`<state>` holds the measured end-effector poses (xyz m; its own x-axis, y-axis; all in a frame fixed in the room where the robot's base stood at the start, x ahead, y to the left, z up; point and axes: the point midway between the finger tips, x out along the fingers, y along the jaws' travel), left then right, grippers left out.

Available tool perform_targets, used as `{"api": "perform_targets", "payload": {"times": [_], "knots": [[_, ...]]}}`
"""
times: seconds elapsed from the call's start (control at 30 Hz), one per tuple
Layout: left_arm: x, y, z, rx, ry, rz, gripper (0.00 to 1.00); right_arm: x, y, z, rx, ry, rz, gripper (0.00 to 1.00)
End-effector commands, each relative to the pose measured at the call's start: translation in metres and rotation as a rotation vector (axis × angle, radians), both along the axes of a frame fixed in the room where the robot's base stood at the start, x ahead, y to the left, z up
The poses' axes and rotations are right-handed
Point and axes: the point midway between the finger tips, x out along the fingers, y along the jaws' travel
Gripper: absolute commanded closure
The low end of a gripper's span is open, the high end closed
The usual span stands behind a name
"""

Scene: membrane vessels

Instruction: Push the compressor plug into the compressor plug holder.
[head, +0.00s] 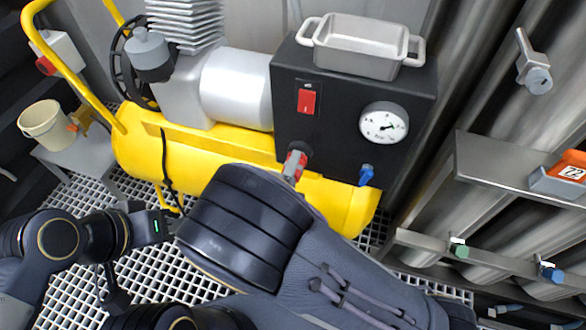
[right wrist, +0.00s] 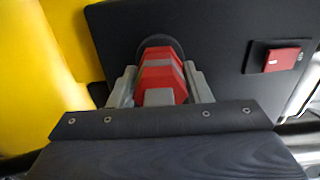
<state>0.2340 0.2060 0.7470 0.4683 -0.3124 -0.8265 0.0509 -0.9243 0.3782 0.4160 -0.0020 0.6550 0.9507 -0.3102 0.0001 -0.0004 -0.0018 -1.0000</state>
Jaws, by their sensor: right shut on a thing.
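The red and grey compressor plug (right wrist: 162,72) is between the fingers of my right gripper (right wrist: 162,88), which is shut on it. The plug's far end meets the dark round compressor plug holder (right wrist: 172,43) on the black panel; how deep it sits cannot be told. In the head view, the plug's red end (head: 298,155) shows at the lower left of the panel, with my right gripper (head: 294,168) around it. My arm hides the rest of that gripper. My left gripper (head: 164,226) is low at left, partly visible, its fingers unclear.
The black panel (head: 335,130) carries a red switch (head: 306,98), a gauge (head: 384,123) and a blue valve (head: 366,175). A metal tray (head: 358,48) stands on top. The yellow compressor tank (head: 140,150) lies behind my arms. A shelf (head: 490,165) is at right.

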Motion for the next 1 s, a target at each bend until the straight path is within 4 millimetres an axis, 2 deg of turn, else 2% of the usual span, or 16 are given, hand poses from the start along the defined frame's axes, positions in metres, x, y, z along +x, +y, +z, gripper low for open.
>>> {"api": "perform_targets", "payload": {"times": [0.4, 0.43, 0.6, 0.87, 1.0], "knots": [[0.0, 0.0, 0.003, 0.0, 0.0, 0.0, 0.64, 0.008, -0.003, 0.0, 0.0, 0.0, -0.002, 0.92], [0.0, 0.0, 0.003, 0.0, 0.0, 0.0, 0.64, 0.008, -0.003, 0.0, 0.001, 0.0, -0.001, 0.52], [0.0, 0.0, 0.003, 0.0, 0.0, 0.0, 0.64, 0.008, -0.003, 0.0, 0.001, 0.0, -0.001, 0.3], [0.0, 0.0, 0.003, 0.0, 0.0, 0.0, 0.64, 0.007, -0.002, 0.0, 0.0, 0.001, 0.0, 0.3], [0.0, 0.0, 0.006, 0.0, 0.0, 0.0, 0.64, -0.004, 0.002, 0.001, -0.001, 0.0, 0.003, 0.3]]}}
